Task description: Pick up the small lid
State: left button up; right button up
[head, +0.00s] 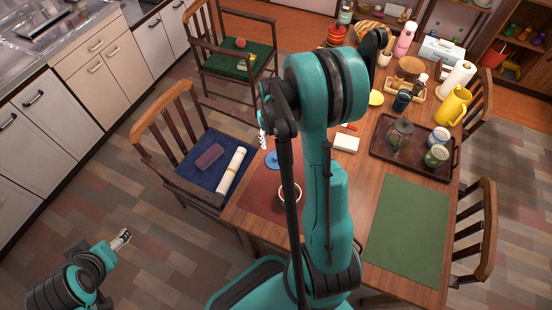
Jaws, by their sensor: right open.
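I cannot tell for certain which item is the small lid. A small blue round piece (272,160) lies at the table's left edge by the reddish-brown placemat (256,190), and a yellow disc (376,98) lies farther back. A clear glass piece with a knob (403,125) stands on the dark tray (380,150). My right arm fills the middle of the view over the table. My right gripper (262,132) is open beside the arm's dark joint, mostly hidden, above the table's left side. My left gripper (122,240) is low at the left over the floor, far from the table; its jaws are unclear.
A green placemat (410,228) lies at the front right. A white block (346,143) sits mid-table. Chairs (158,135) stand around. My arm hides part of the table.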

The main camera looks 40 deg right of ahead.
jog(key=b, duration=0.1)
send_over(276, 157)
jog(key=f, duration=0.5)
jog(key=shift+w+d+f, duration=0.1)
jog(key=shift+w+d, duration=0.05)
jog(key=shift+w, duration=0.05)
notch_tip(276, 157, down, 5)
jog(key=b, duration=0.2)
jog(key=shift+s+b, duration=0.15)
jog(key=shift+b, duration=0.15)
jog(key=c, duration=1)
